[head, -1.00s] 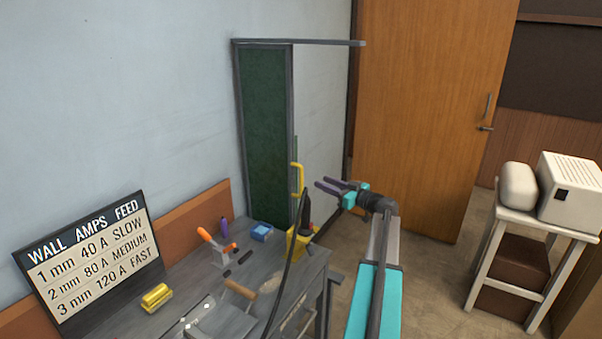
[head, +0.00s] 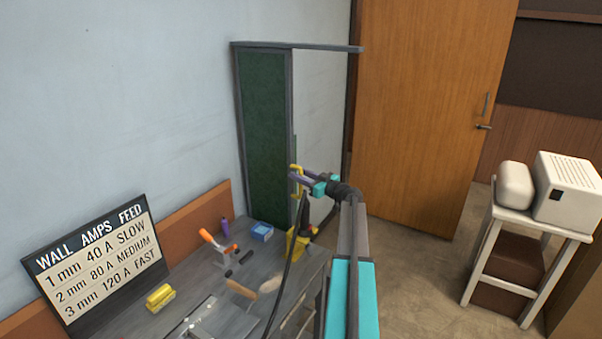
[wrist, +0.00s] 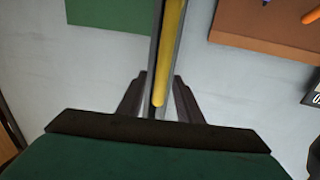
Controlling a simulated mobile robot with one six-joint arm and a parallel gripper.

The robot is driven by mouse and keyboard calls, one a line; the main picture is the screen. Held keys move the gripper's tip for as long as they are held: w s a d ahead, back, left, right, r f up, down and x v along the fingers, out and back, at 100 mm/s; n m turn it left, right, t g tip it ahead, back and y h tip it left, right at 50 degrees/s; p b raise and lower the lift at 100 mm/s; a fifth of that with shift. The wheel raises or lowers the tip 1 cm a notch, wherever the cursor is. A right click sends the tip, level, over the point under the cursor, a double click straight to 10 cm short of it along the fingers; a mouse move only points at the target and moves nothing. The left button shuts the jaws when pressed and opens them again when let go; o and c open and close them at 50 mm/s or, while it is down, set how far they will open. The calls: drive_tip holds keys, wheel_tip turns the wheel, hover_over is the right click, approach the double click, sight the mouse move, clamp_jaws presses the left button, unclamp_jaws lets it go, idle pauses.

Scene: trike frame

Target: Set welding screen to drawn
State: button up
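The welding screen (head: 264,135) is a dark green panel in a grey frame against the wall, at the left part of a long grey top rail (head: 325,48). Its yellow handle (head: 298,168) stands at the panel's right edge. My gripper (head: 295,177) is at this handle. In the wrist view the yellow handle (wrist: 165,60) runs between the two fingers of my gripper (wrist: 160,82), with gaps visible beside it. The fingers look open around the handle. Part of the handle is hidden by my gripper in the head view.
The grey workbench (head: 205,285) below holds an orange-handled clamp (head: 215,243), a yellow block (head: 160,297), a blue box (head: 262,232) and a yellow holder (head: 297,243). A sign (head: 100,262) leans at the wall. A wooden door (head: 425,120) stands right of the rail.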

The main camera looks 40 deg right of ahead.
drive_tip(key=shift+w, duration=0.15)
clamp_jaws()
drive_tip(key=shift+w+d, duration=0.1)
drive_tip(key=shift+d, duration=0.2)
drive_tip(key=shift+a+r, duration=0.1)
drive_tip(key=shift+a, duration=0.15)
drive_tip(key=shift+s+b, duration=0.2)
drive_tip(key=shift+b, duration=0.1)
